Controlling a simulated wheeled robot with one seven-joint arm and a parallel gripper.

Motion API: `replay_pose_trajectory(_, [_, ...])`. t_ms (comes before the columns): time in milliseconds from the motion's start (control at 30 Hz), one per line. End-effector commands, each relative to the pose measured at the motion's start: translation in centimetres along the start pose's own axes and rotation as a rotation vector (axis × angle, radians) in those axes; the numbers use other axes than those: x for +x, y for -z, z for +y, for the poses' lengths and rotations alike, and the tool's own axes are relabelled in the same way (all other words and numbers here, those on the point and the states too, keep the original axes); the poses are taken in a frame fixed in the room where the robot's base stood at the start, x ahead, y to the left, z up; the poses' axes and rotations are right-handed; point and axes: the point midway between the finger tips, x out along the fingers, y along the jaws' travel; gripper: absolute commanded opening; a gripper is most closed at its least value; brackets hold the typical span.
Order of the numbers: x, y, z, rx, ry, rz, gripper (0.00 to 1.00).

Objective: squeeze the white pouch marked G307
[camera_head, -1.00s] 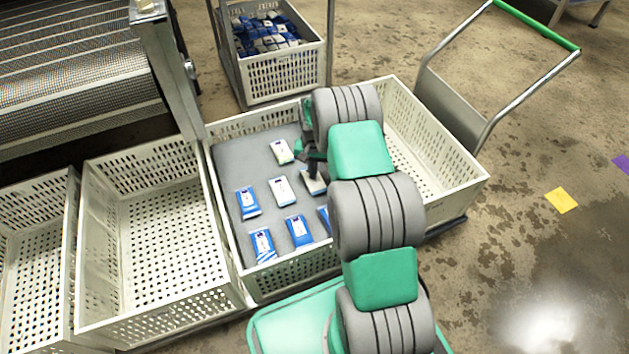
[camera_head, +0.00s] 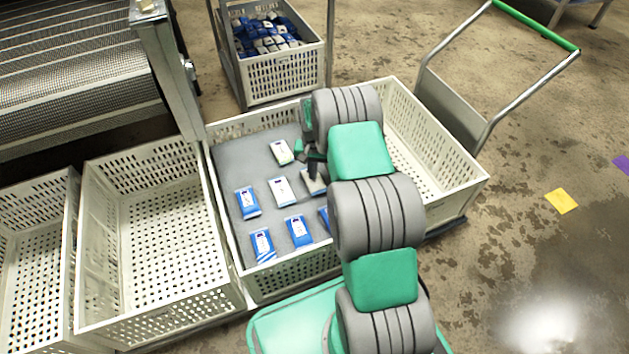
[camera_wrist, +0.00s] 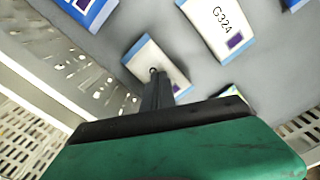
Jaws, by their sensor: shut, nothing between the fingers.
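My gripper (camera_wrist: 154,74) is shut, its fingertips together over a white pouch (camera_wrist: 180,86) with a blue edge and a dark square; I cannot tell whether they touch it. Any code on it is hidden or unreadable, so I cannot confirm G307. In the head view this pouch (camera_head: 316,188) is partly hidden behind my arm, with my gripper (camera_head: 312,173) above it. A second white pouch (camera_wrist: 217,30), beside it, reads G324. A third white pouch (camera_head: 281,152) with a green edge lies farther back; its code is unreadable.
The pouches lie on a grey layer inside a white perforated crate (camera_head: 463,190). Blue pouches (camera_head: 248,203) lie nearby, and the crate wall (camera_wrist: 60,60) is close in the wrist view. Empty crates (camera_head: 160,328) stand to the left. A crate of pouches (camera_head: 287,80) stands behind.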

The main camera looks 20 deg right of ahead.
Motion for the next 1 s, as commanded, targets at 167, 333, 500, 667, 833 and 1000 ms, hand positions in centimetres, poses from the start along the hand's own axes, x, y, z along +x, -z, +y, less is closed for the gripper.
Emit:
replay_pose_trajectory(167, [0.9,-0.6,0.2,0.000,-0.005,-0.014,0.00])
replay_pose_trajectory(333, [0.7,-0.7,0.2,0.000,-0.005,-0.015,0.00])
replay_pose_trajectory(500, [-1.0,-0.6,0.2,0.000,-0.004,-0.014,0.00])
replay_pose_trajectory(667, [-2.8,-0.4,0.1,0.000,-0.003,-0.009,0.00])
replay_pose_trajectory(833, [-4.6,-0.2,0.1,0.000,-0.002,-0.006,0.00])
replay_pose_trajectory(1000, [-6.2,-0.2,0.1,0.000,-0.002,-0.006,0.00])
